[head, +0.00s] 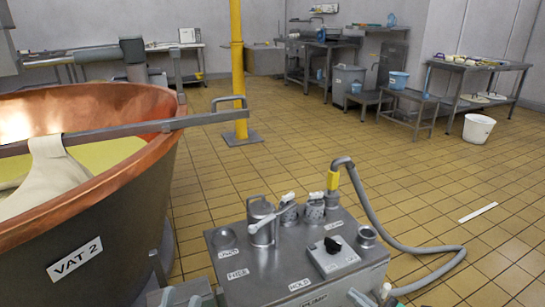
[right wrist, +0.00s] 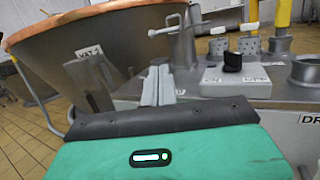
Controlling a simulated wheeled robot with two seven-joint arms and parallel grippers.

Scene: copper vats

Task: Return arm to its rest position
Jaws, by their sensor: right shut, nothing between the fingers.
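My right gripper (right wrist: 158,85) shows in the right wrist view, its pale grey fingers together and empty. Its black and teal body fills the bottom of that view. The fingers appear in front of the left part of the steel pump unit (right wrist: 290,95); I cannot tell how near they are. In the head view the pump unit (head: 310,272) stands at the bottom centre. Grey parts at the bottom edge, left of the pump, are cut off and unclear. My left gripper is not seen in either view.
The copper vat (head: 75,235), marked VAT 2, stands at the left with a bar (head: 135,130) across it and a draped cloth. A grey hose (head: 395,242) loops from the pump onto the tiled floor. A yellow post (head: 238,70) rises behind. Floor at the right is mostly clear.

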